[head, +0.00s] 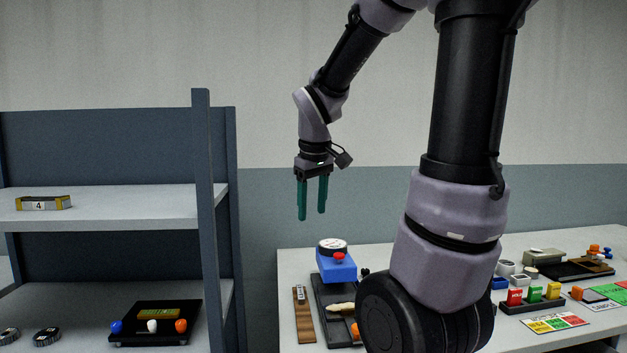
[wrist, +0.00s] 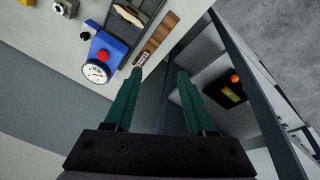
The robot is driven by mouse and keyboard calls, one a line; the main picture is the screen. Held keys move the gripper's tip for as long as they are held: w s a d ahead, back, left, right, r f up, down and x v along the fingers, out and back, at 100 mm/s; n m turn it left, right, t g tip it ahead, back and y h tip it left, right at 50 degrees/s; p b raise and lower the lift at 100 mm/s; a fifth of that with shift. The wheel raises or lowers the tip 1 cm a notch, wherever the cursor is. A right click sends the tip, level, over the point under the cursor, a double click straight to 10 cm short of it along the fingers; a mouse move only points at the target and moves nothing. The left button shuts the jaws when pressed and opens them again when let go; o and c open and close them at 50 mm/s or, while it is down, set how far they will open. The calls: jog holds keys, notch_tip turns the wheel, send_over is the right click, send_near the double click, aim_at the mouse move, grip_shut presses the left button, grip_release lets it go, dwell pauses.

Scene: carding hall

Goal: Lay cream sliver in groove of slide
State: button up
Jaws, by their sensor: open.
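The cream sliver (head: 341,308) is a short pale strip lying in a dark tray (head: 324,297) on the table; it also shows at the top of the wrist view (wrist: 128,16). A brown wooden strip (head: 303,318) with a small labelled plate lies left of the tray; it shows in the wrist view too (wrist: 163,33). I cannot tell which piece is the slide, and no groove is clear. My gripper (head: 311,214) hangs above and behind the table's left end, fingers down, open and empty. In the wrist view its green fingers (wrist: 160,72) stand apart with nothing between them.
A blue gauge box (head: 337,266) with a red knob stands behind the tray. A grey shelf unit (head: 202,200) rises left of the table, with a gap between. My arm hides the table's middle. Coloured blocks (head: 533,296) and a dark board (head: 562,271) stand at the right.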

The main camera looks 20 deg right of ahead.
jog(key=s+a+r+m+t+y, duration=0.2)
jog(key=s+a+r+m+t, duration=0.2)
jog(key=s+r+m, duration=0.3)
jog(key=shift+s+r+y, duration=0.4)
jog(key=shift+s+r, duration=0.1)
jog(key=shift+s, duration=1.15)
